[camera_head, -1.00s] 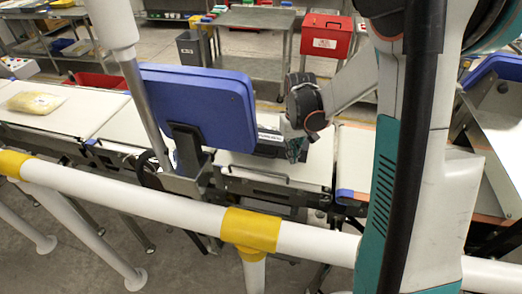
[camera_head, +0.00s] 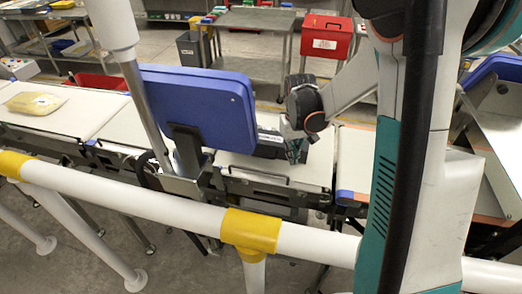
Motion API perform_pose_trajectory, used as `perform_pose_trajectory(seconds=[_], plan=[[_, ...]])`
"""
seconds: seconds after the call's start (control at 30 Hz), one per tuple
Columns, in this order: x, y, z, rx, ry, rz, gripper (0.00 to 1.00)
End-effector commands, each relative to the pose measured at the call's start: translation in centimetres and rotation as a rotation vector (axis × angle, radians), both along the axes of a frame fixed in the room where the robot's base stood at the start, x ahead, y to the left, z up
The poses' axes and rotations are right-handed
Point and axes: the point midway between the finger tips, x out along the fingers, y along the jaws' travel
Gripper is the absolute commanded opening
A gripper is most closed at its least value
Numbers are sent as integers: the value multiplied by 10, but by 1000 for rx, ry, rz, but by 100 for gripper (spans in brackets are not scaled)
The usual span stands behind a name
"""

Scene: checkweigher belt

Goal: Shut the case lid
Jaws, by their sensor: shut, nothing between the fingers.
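A dark case (camera_head: 268,143) with a pale label lies on the white belt, mostly hidden behind the blue display housing. Only its right end shows, so I cannot tell how far its lid stands open. My gripper (camera_head: 296,152) points down at the right end of the case, close beside it. Its fingers are small in view and look shut with nothing held. I cannot tell whether they touch the case.
The blue display housing (camera_head: 196,108) on its post blocks the view of the case. A white rail (camera_head: 150,205) with yellow joints (camera_head: 250,230) crosses the front. A red box (camera_head: 326,37) stands behind.

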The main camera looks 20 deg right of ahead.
Motion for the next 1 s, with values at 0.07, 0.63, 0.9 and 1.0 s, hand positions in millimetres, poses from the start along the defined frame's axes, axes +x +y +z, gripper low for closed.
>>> perform_pose_trajectory(seconds=[0.07, 0.63, 0.9, 1.0], plan=[[0, 0, 0, 0, 0, 0, 0], [15, -10, 0, 0, 0, -1, 0], [22, -15, 0, 0, 0, 0, 0], [24, -16, 0, 0, 0, 0, 0]])
